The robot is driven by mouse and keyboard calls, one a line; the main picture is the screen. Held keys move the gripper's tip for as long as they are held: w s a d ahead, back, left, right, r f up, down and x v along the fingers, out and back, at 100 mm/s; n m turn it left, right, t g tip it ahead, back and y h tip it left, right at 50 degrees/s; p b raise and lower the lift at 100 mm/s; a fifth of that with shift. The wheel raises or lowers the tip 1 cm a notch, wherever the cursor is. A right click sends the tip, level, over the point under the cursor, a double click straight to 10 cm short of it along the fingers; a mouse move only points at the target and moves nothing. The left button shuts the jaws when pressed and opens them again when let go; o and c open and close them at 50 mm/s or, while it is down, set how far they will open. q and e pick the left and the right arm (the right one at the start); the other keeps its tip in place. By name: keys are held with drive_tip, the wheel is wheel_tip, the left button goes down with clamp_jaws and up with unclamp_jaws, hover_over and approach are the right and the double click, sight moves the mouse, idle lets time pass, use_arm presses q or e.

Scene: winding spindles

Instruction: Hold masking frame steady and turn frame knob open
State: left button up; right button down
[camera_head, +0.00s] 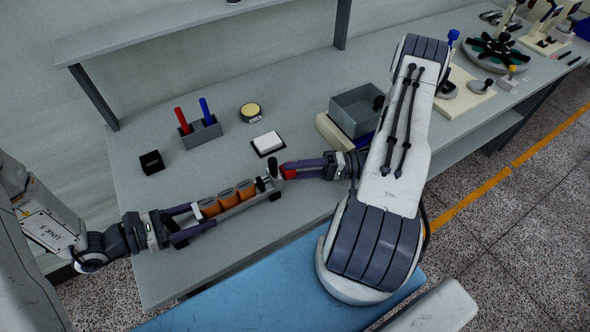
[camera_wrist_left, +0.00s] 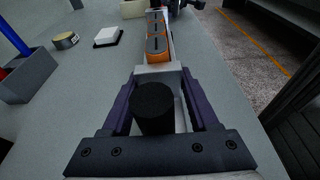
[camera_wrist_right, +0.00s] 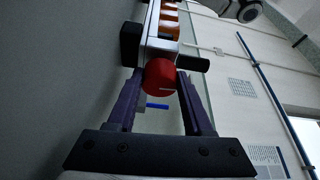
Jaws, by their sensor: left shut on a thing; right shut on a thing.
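The masking frame (camera_head: 248,205) is a long grey holder with orange pieces (camera_head: 227,199) in a row, lying diagonally over the front of the bench. My left gripper (camera_head: 198,216) is shut on its left end. In the left wrist view a black cylinder (camera_wrist_left: 153,108) stands between the purple fingers, hiding part of that end. The red frame knob (camera_head: 288,173) is at the frame's right end. My right gripper (camera_head: 293,168) is shut on the knob. In the right wrist view the red knob (camera_wrist_right: 160,77) sits between the fingertips, with a pale line on its face.
A holder (camera_head: 203,133) with a red and a blue handle, a black block (camera_head: 151,162), a yellow-topped round tin (camera_head: 250,111) and a white pad (camera_head: 267,142) stand behind the frame. A grey bin (camera_head: 357,110) stands further right, near my right arm. Bare bench lies between these things.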

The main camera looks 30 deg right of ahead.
drive_tip(key=shift+c, duration=1.5)
unclamp_jaws()
drive_tip(key=shift+f, duration=0.15)
wheel_tip(320, 180, up, 11)
drive_tip(key=shift+f, duration=0.15)
drive_tip(key=shift+v, duration=2.85)
drive_tip(key=shift+d+f, duration=0.1)
drive_tip(key=shift+f, duration=0.1)
